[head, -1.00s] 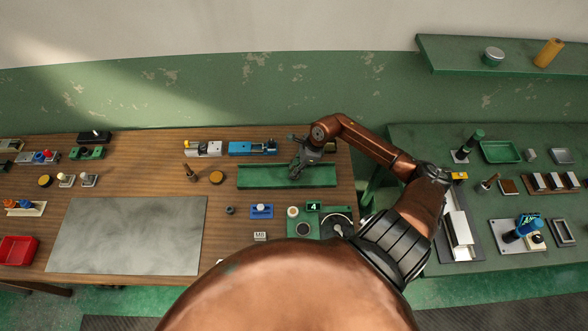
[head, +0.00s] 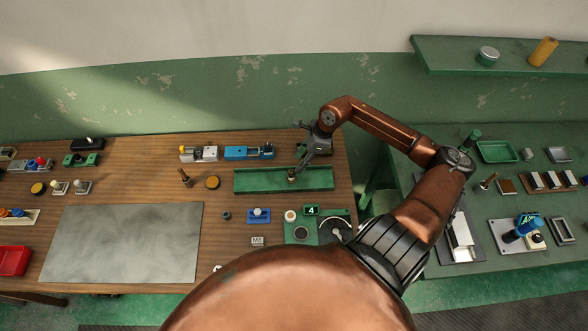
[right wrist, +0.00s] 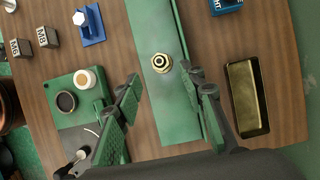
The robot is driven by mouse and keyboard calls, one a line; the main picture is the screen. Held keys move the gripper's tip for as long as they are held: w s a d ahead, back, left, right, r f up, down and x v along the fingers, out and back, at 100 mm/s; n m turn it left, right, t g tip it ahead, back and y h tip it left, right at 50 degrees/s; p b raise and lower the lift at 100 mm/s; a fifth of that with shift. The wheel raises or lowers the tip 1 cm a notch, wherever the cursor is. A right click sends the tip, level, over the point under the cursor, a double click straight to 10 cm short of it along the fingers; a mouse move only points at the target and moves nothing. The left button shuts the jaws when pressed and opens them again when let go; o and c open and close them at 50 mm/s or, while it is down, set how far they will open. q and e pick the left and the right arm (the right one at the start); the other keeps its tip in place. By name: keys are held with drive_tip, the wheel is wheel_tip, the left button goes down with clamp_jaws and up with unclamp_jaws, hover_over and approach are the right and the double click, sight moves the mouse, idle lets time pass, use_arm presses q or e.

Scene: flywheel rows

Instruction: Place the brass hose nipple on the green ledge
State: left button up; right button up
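The brass hose nipple (head: 291,174) stands upright on the green ledge (head: 250,181), a long strip at the back of the wooden table. In the right wrist view the nipple (right wrist: 161,63) shows from above as a brass ring with a dark bore, resting on the ledge's flat green surface (right wrist: 155,25). My right gripper (head: 305,158) is just behind and to the right of the nipple in the head view. Its fingers (right wrist: 161,76) are spread wide with nothing between them, apart from the nipple. My left gripper is not in view.
A blue vise-like block (head: 249,152) stands behind the ledge. A green fixture with a round dial (head: 333,230) and a blue holder (head: 259,215) stand in front. A brass-coloured shallow tray (right wrist: 262,125) lies beside the ledge. A grey mat (head: 122,243) leaves free room at left.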

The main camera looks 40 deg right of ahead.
drive_tip(key=shift+v, duration=1.65)
drive_tip(key=shift+a, duration=0.1)
